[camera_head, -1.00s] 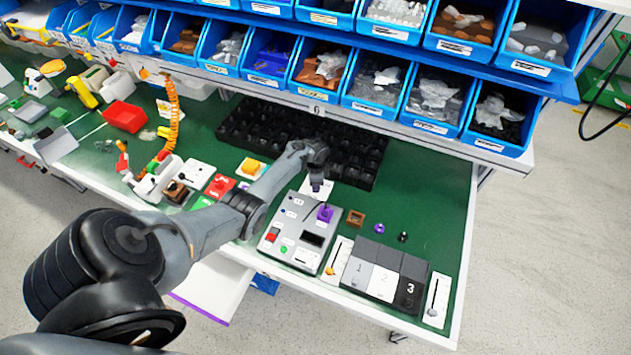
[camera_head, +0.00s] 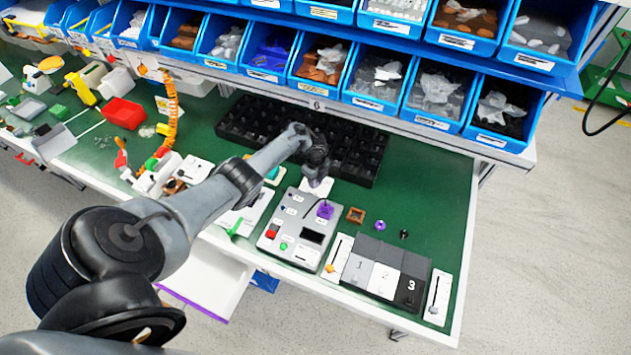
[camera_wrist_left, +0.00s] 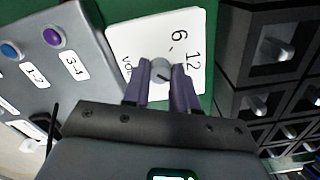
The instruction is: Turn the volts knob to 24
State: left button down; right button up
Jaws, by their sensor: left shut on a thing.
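The volts knob (camera_wrist_left: 160,72) is a small grey round knob with a dark pointer line. It sits on a white plate (camera_wrist_left: 132,30) with 6 and 12 printed sideways and a partly hidden volts label; no 24 can be read. My left gripper (camera_wrist_left: 163,80) has its purple fingers on either side of the knob and is shut on it. In the head view the gripper (camera_head: 316,172) is over the white plate (camera_head: 317,188), behind the grey control box, and the wrist hides the knob. My right gripper is not in view.
The grey control box (camera_head: 270,239) with a purple switch (camera_head: 325,210) stands just in front. A black compartment tray (camera_head: 360,155) is close behind. Blue bins (camera_head: 377,78) hang above the back. Green table is free at the right (camera_head: 430,205).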

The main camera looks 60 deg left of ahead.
pick_arm(q)
jog(key=shift+m, duration=0.5)
jog(key=c, duration=0.9)
grip_release()
